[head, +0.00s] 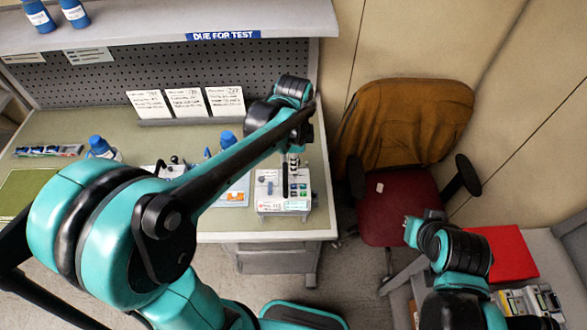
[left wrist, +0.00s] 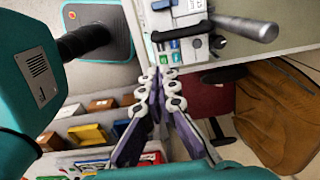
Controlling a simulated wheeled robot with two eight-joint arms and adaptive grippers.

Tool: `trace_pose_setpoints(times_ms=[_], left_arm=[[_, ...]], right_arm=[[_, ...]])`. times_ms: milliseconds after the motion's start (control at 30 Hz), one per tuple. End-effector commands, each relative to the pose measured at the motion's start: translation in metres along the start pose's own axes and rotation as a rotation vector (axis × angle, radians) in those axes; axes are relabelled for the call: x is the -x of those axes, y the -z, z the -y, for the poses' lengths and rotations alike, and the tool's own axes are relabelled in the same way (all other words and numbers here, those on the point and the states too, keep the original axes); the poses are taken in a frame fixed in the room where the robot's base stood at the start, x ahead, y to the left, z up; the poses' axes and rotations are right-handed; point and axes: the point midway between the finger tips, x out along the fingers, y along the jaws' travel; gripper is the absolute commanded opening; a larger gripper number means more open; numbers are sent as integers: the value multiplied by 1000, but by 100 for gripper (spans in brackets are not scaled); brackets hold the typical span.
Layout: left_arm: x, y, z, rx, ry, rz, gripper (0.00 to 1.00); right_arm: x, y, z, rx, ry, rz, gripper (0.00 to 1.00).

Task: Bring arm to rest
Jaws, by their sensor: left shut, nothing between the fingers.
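My left arm reaches across the workbench (head: 75,125) from the left. My left gripper (head: 294,166) is small and partly hidden by its arm in the head view, over the back of a white infusion pump (head: 270,205). In the left wrist view its two jointed fingers (left wrist: 158,72) come together at the tips, shut and empty. The pump (left wrist: 172,22) shows just beyond the fingertips there; I cannot tell whether they touch it.
A shelf (head: 150,22) labelled "DUE FOR TEST" overhangs the bench. A blue-capped bottle (head: 100,148) stands on the bench at left. A chair (head: 385,210) with a brown jacket (head: 405,120) stands right of the bench. A red folder (head: 505,253) lies near my right arm.

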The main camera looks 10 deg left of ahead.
Motion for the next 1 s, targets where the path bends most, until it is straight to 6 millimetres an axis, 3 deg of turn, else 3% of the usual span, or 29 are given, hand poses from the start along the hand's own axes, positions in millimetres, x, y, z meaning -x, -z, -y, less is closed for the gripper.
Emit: trace_pose_setpoints(times_ms=[767,867,1000], left_arm=[[0,0,0,4,2,-1,0],[-6,-4,-5,51,23,-10,0],[-28,-19,-22,244,103,-56,0]], right_arm=[[-1,-1,0,0,0,0,0],[-10,-7,0,0,0,0,0],[-40,-28,0,0,0,0,0]])
